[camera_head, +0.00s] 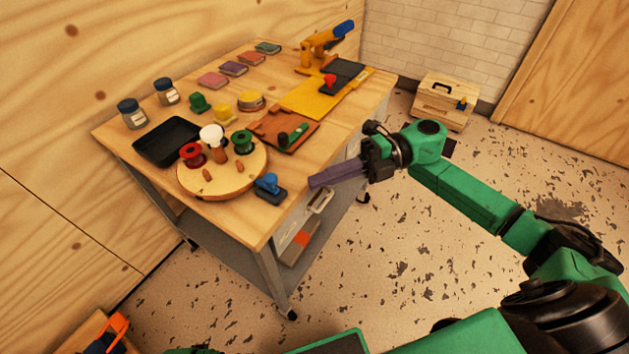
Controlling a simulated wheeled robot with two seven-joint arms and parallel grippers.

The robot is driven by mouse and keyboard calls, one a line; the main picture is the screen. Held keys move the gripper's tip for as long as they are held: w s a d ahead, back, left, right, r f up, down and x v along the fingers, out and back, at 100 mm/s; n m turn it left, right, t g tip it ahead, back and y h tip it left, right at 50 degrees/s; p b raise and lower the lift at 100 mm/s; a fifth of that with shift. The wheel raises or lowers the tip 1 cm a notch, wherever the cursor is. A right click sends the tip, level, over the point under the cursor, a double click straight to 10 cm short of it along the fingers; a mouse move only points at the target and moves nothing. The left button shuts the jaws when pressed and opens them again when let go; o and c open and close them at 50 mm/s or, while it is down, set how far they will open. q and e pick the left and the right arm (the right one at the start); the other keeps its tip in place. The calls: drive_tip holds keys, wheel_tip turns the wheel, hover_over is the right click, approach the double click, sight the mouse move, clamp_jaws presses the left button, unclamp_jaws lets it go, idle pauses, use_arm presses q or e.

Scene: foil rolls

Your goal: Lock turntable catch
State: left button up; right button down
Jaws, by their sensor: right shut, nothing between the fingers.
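The round wooden turntable (231,182) lies near the front corner of the workbench. It bears a red spool (192,154), a green spool (242,143), a white-topped piece (212,138) and small wooden pegs. A blue catch (268,183) on a dark base sits at the turntable's right edge, by the bench's front edge. I cannot tell its setting. My right gripper (314,182) is shut and empty. In the picture its long purple-grey fingers point left toward the catch, with a gap between them. My left gripper is not in view.
A black tray (168,142) and two jars stand behind the turntable. A brown board (283,131) with a green piece lies to its right. A yellow plate (302,100) and a yellow-blue tool (325,40) are farther back. A wooden box (444,101) stands on the floor.

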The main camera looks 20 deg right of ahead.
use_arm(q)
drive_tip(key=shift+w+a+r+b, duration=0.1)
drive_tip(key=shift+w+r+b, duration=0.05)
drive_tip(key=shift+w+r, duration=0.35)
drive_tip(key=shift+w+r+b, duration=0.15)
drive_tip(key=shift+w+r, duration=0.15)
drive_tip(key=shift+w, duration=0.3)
use_arm(e)
drive_tip(key=w+d, duration=0.1)
drive_tip(key=d, duration=0.7)
drive_tip(key=shift+w+r, duration=0.2)
drive_tip(key=shift+r, duration=0.15)
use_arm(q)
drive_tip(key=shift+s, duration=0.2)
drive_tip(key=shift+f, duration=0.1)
